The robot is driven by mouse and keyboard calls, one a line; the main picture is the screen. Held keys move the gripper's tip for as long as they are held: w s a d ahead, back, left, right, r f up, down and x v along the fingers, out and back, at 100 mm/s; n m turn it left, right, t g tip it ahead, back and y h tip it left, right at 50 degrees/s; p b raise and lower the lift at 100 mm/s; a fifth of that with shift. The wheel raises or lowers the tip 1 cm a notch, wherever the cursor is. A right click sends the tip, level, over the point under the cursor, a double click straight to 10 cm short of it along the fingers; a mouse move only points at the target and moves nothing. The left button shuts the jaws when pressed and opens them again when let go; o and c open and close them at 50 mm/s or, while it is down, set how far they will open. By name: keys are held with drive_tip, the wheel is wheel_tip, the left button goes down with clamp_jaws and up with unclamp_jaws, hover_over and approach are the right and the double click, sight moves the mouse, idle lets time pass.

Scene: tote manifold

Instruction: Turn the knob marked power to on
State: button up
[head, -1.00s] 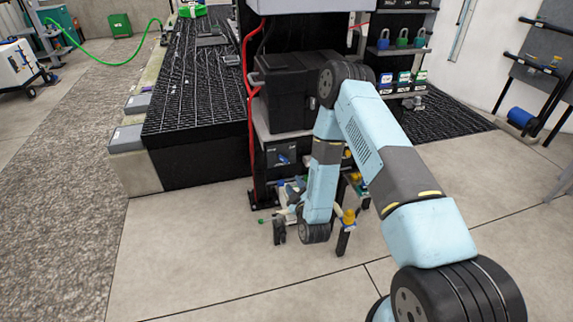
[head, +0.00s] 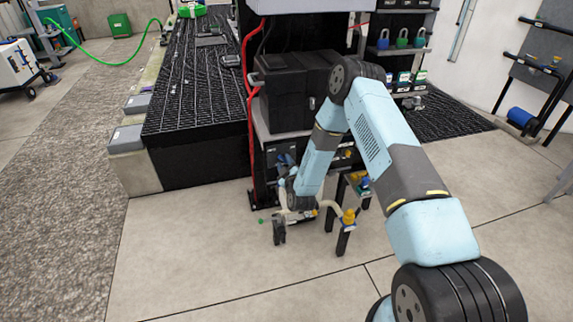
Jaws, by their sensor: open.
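A dark panel (head: 268,160) is set low in the front of the black cabinet, below the black boxes. My gripper (head: 286,166) is small and partly hidden by my wrist.
A cream pipe with a yellow valve (head: 348,216) stands on dark posts just below and right of my wrist. A red hose (head: 250,100) runs down left of the panel. Black boxes (head: 295,90) sit above.

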drive_tip(key=shift+c, duration=0.3)
clamp_jaws()
drive_tip(key=shift+d, duration=0.1)
